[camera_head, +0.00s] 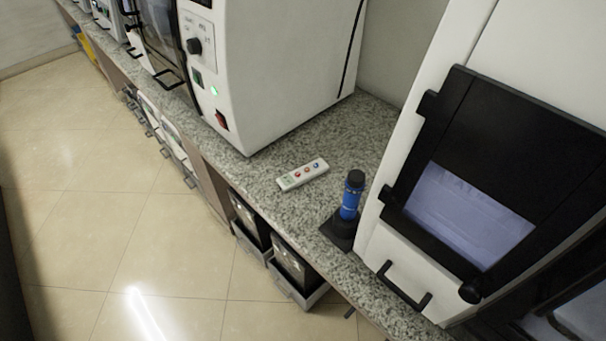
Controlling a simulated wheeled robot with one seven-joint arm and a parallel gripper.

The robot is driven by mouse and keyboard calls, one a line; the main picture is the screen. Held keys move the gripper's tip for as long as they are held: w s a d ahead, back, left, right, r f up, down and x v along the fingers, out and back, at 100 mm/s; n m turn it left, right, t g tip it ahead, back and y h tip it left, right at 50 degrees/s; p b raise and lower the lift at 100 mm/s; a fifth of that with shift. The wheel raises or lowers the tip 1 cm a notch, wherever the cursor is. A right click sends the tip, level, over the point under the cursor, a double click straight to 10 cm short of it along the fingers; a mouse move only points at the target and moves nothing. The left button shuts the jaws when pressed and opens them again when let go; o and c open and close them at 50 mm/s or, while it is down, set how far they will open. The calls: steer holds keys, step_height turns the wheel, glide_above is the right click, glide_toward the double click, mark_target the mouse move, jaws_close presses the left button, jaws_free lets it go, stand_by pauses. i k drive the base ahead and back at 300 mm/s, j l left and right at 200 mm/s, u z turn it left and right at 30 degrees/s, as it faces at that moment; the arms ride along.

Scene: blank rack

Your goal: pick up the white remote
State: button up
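The white remote (302,174) lies flat on the speckled stone counter (262,184), in the gap between two white machines. It has small coloured buttons, red, blue and green among them, on its upper face. It lies at a slant, its right end farther back. Nothing covers it. My gripper is not in view.
A blue and black upright object (351,196) on a dark base stands right of the remote. A white machine (285,75) stands behind left, another with a dark-framed window (470,215) at right. Bins (292,268) sit below the counter. The tiled floor (150,225) is open.

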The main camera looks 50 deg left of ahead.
mark_target(287, 182)
steer(key=u, duration=0.35)
steer(key=i+j+u, duration=0.15)
steer(key=u, duration=0.3)
steer(key=i+j+u, duration=0.1)
steer(key=i+u, duration=0.15)
steer(key=u, duration=0.2)
steer(key=i+u, duration=0.2)
steer(key=u, duration=0.3)
